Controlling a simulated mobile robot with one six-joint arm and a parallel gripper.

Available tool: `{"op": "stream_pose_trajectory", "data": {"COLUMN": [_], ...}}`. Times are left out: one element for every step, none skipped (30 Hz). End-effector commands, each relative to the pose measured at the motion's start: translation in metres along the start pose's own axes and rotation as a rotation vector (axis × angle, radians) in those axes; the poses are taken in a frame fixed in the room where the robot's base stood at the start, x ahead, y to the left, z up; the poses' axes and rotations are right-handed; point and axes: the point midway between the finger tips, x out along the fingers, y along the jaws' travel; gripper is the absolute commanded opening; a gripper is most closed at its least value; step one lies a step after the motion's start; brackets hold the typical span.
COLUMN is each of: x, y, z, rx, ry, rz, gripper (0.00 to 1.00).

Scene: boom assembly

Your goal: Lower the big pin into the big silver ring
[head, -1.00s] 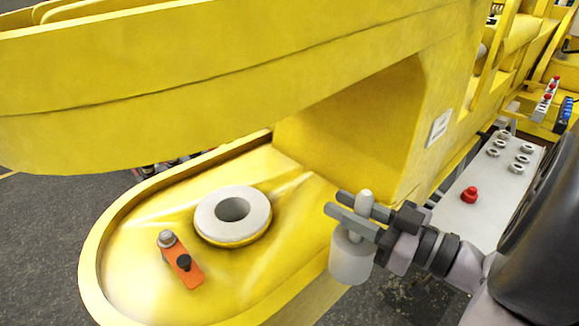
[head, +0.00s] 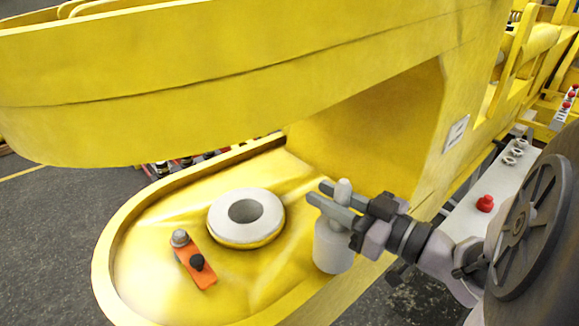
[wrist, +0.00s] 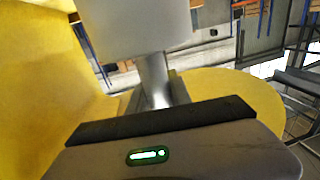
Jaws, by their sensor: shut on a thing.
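The big pin (head: 333,248) is a pale grey cylinder with a thin knob on top. My gripper (head: 334,197) is shut on the thin knob, and the pin hangs upright below the fingers. The pin is to the right of the big silver ring (head: 222,222), apart from it. The ring is a flat, light ring with a dark hole, set on a yellow boss in the yellow boom plate (head: 140,240). In the wrist view the wide part of the pin (wrist: 135,28) fills the top middle, and the ring cannot be made out there.
A thick yellow boom arm (head: 220,90) hangs over the plate behind the ring. An orange latch (head: 197,266) with a grey bolt stands left of the ring. A white shelf (head: 465,220) with a red knob (head: 485,203) and several small rings is at right.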

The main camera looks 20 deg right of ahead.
Motion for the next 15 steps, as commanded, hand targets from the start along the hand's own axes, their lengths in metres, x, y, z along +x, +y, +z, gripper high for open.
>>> {"op": "stream_pose_trajectory", "data": {"x": [0.004,0.007,0.01,0.013,0.015,0.018,0.021,0.023,0.026,0.029,0.032,0.035,0.037,0.04,0.043], "y": [0.0,0.0,0.0,0.0,0.0,-0.001,-0.001,0.0,0.0,0.0,0.0,0.0,0.0,-0.001,0.0], "z": [-0.002,-0.002,-0.002,-0.002,-0.001,-0.001,-0.001,0.0,0.0,0.0,0.001,0.001,0.001,0.001,0.001], "rx": [-0.001,-0.002,-0.002,-0.001,-0.001,-0.002,-0.003,-0.003,-0.003,-0.003,-0.003,-0.002,-0.003,-0.003,-0.003], "ry": [0.001,0.001,0.001,0.001,0.001,0.0,0.0,0.0,0.001,0.001,0.001,0.0,0.0,0.001,0.001], "rz": [-0.001,-0.002,-0.002,-0.001,-0.002,-0.002,-0.002,-0.002,-0.001,-0.002,-0.002,-0.001,-0.002,-0.002,-0.001], "gripper": [0.0,0.0,0.0,0.0,0.0,0.0,0.0,0.0,0.0,0.0,0.0,0.0,0.0,0.0,0.0]}}
